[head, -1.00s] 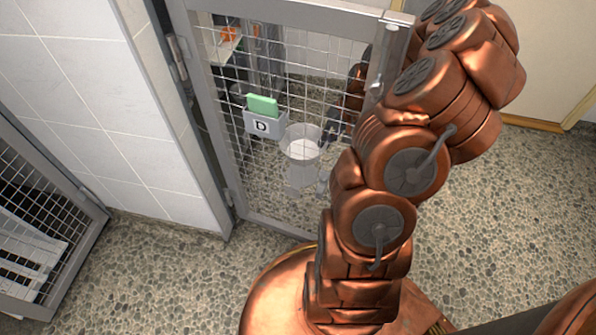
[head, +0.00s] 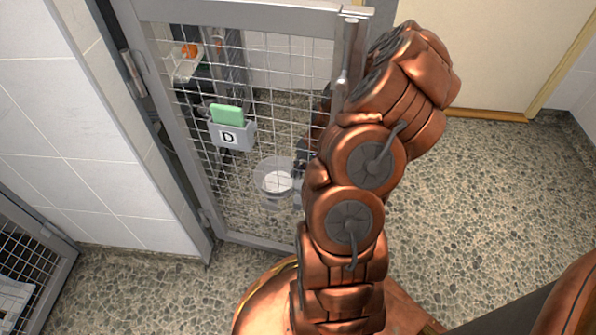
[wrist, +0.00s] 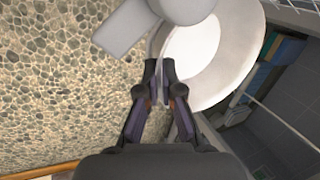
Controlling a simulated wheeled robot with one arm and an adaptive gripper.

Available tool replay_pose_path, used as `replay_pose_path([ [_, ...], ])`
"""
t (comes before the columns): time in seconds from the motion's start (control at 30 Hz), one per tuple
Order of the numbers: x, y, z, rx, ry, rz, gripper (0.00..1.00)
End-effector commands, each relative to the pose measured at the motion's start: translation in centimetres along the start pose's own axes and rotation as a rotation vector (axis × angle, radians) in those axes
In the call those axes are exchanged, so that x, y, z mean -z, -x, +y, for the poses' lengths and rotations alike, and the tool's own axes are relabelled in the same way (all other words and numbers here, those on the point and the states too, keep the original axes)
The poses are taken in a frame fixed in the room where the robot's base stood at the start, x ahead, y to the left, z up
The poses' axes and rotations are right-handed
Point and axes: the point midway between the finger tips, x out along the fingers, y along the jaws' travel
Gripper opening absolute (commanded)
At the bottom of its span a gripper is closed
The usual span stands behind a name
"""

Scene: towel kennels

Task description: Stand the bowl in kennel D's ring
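The bowl (head: 277,180) is pale with a white inside and shows through the mesh of kennel D's door (head: 262,95). In the wrist view the bowl (wrist: 212,65) fills the upper right, tilted in the picture. My gripper (wrist: 164,88) has its dark fingertips close together on the bowl's near rim. In the head view the gripper (head: 301,157) is beside the bowl, partly hidden by my arm and the mesh. A grey holder marked D (head: 232,135) with a green card hangs on the door. I cannot make out the ring clearly.
A grey flat piece (wrist: 125,26) and a rounded part overlap the bowl's top in the wrist view; I cannot tell what they are. A shelf with an orange item (head: 188,55) stands behind the mesh. Pebbled floor (head: 480,200) is open at right.

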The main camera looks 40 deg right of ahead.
Motion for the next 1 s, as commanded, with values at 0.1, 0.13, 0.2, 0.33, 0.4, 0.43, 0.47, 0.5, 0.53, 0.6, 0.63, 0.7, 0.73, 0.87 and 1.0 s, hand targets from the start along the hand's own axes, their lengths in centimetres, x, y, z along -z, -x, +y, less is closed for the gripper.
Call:
replay_pose_path([
  [0.1,-0.01,-0.05,0.02,0.000,-0.001,0.000,0.00],
  [0.13,-0.01,-0.12,0.05,0.000,-0.001,-0.001,0.00],
  [0.2,0.00,-0.17,0.07,0.000,-0.001,0.000,0.08],
  [0.33,-0.01,-0.15,0.07,0.000,-0.001,0.000,0.22],
  [0.4,-0.01,-0.15,0.07,0.000,-0.001,0.000,0.29],
  [0.43,-0.01,-0.16,0.08,0.000,-0.001,-0.001,0.31],
  [0.47,-0.01,-0.16,0.08,0.000,-0.001,-0.001,0.31],
  [0.5,-0.01,-0.16,0.07,0.000,-0.001,-0.001,0.31],
  [0.53,-0.01,-0.16,0.07,0.000,-0.001,-0.001,0.31],
  [0.6,-0.01,-0.16,0.07,0.000,-0.001,-0.001,0.31],
  [0.63,-0.02,-0.15,0.06,0.000,-0.001,-0.001,0.31],
  [0.7,-0.02,-0.15,0.06,0.000,-0.001,-0.001,0.31],
  [0.73,-0.01,-0.15,0.07,0.000,-0.001,-0.001,0.31],
  [0.87,-0.01,-0.11,0.05,0.000,-0.001,-0.001,0.31],
  [1.0,0.01,0.46,-0.05,0.000,-0.001,0.001,0.31],
])
